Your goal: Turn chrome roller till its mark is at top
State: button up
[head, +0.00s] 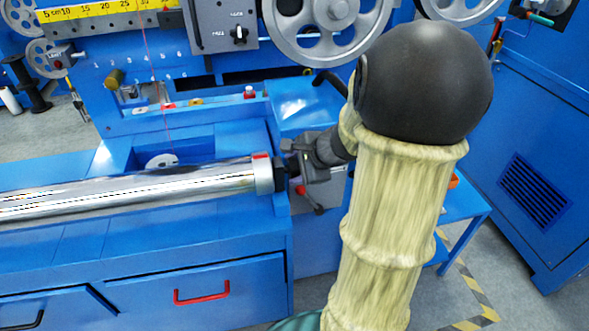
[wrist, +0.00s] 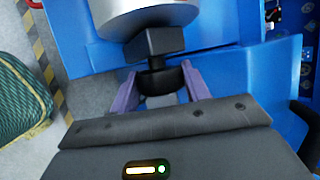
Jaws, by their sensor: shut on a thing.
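The chrome roller (head: 130,187) lies level along the blue bench in the head view, its right end carrying a pale collar (head: 263,174). A small red mark (head: 260,156) shows on the upper side of that collar. In the wrist view the roller end (wrist: 152,14) is at the top, with a black square block and a round black knob (wrist: 154,82) on its shaft. My gripper (wrist: 155,92) has its two purple fingers on either side of the knob, shut on it. In the head view my gripper (head: 289,168) meets the roller's right end; the fingers are hard to make out.
The blue bench (head: 150,270) has a red drawer handle (head: 201,292). A grey spoked pulley (head: 328,25) hangs above. A blue cabinet (head: 540,170) stands to the right. A green mesh-like object (wrist: 22,110) sits at the left of the wrist view.

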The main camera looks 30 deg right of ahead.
jog(key=o, duration=1)
jog(key=shift+s+r, duration=0.1)
jog(key=shift+r, duration=0.05)
jog(key=p+v, duration=0.5)
jog(key=v, duration=1.2)
jog(key=shift+p, duration=0.3)
